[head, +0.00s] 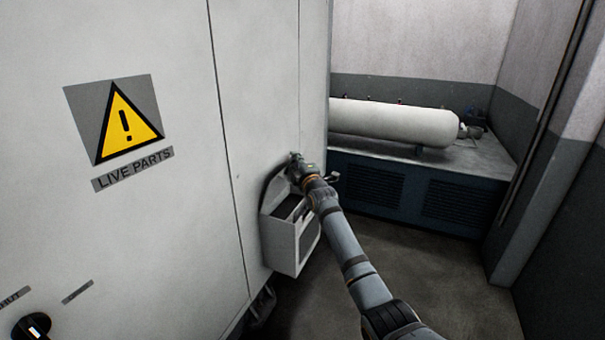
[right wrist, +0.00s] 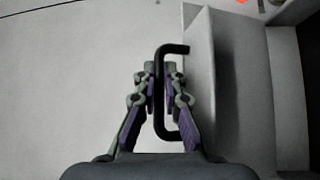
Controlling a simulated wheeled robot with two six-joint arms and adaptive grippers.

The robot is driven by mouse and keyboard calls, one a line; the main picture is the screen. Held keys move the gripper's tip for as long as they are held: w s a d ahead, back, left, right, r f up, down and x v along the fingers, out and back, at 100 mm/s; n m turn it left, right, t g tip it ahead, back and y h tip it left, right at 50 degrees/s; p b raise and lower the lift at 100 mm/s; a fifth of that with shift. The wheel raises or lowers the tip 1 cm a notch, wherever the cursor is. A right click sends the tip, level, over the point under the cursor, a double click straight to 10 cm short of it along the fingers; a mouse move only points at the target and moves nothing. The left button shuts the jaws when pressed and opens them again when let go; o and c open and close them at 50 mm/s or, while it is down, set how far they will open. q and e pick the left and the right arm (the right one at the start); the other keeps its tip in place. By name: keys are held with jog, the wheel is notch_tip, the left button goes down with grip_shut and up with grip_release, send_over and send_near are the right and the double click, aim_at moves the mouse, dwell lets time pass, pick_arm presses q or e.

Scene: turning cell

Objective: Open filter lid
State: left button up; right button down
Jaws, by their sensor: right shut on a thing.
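The filter box (head: 283,245) is a pale housing on the side of the white cabinet. Its top shows a dark opening, and a pale lid (head: 270,190) stands raised behind it, close to the cabinet wall. My right gripper (head: 296,164) is at the upper end of the lid, partly hidden by its own wrist. In the right wrist view, the fingers of my right gripper (right wrist: 159,92) are closed on a black C-shaped handle (right wrist: 173,49) beside a pale panel edge (right wrist: 199,75). My left gripper is not in view.
The white cabinet (head: 120,230) with a yellow warning sign (head: 125,120) fills the left. A black knob (head: 32,326) is at its lower left. A white tank (head: 395,122) lies on a dark blue base (head: 400,190) behind. Open floor (head: 430,270) lies to the right.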

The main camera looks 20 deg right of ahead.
jog(key=shift+w+a+r, duration=0.15)
jog(key=shift+w, duration=0.05)
jog(key=shift+w+a+r+n+g, duration=0.2)
jog(key=shift+n+g, duration=0.1)
jog(key=shift+n, duration=0.1)
jog(key=c, duration=1.7)
grip_release()
jog(key=shift+f, duration=0.1)
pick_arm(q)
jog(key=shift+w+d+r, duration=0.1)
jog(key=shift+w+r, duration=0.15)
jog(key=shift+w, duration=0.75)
pick_arm(e)
jog(key=shift+d, duration=0.15)
jog(key=shift+s+f, duration=0.15)
jog(key=shift+s, duration=0.15)
jog(key=s+a, duration=0.1)
jog(key=s, duration=1)
jog(key=shift+s, duration=0.15)
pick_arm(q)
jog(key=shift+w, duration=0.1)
pick_arm(e)
jog(key=shift+f, duration=0.15)
